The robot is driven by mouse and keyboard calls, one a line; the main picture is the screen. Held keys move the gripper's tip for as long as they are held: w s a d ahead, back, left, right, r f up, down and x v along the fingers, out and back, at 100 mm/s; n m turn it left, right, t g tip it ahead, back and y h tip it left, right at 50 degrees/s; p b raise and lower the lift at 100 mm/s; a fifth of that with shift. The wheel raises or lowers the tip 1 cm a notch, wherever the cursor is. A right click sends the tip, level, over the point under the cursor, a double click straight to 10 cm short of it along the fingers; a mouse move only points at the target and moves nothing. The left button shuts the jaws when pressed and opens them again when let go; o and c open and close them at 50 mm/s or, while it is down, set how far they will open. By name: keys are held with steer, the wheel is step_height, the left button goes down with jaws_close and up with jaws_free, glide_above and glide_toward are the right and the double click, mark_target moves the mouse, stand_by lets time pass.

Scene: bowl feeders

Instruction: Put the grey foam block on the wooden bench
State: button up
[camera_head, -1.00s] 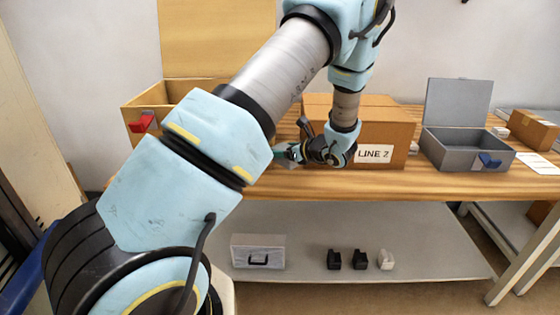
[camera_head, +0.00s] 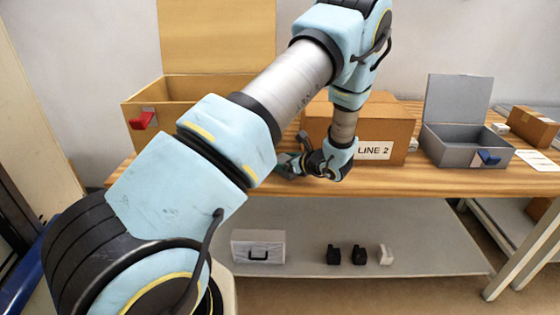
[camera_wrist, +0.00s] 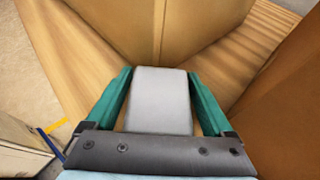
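The grey foam block (camera_wrist: 160,105) sits between the two green fingers of my gripper (camera_wrist: 160,75) in the wrist view. The fingertips appear to press on its two sides. In the head view my gripper (camera_head: 288,165) is low at the front part of the wooden bench (camera_head: 420,184), and the block cannot be made out there. Whether the block touches the bench top is not clear.
An open wooden box (camera_head: 190,90) with a red latch is left of my gripper. A cardboard box (camera_head: 388,128) labelled LINE 2 is behind and right of it. A grey open metal box (camera_head: 465,150) is further right. The bench's front edge is close.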

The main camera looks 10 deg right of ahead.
steer(key=shift+o, duration=0.8)
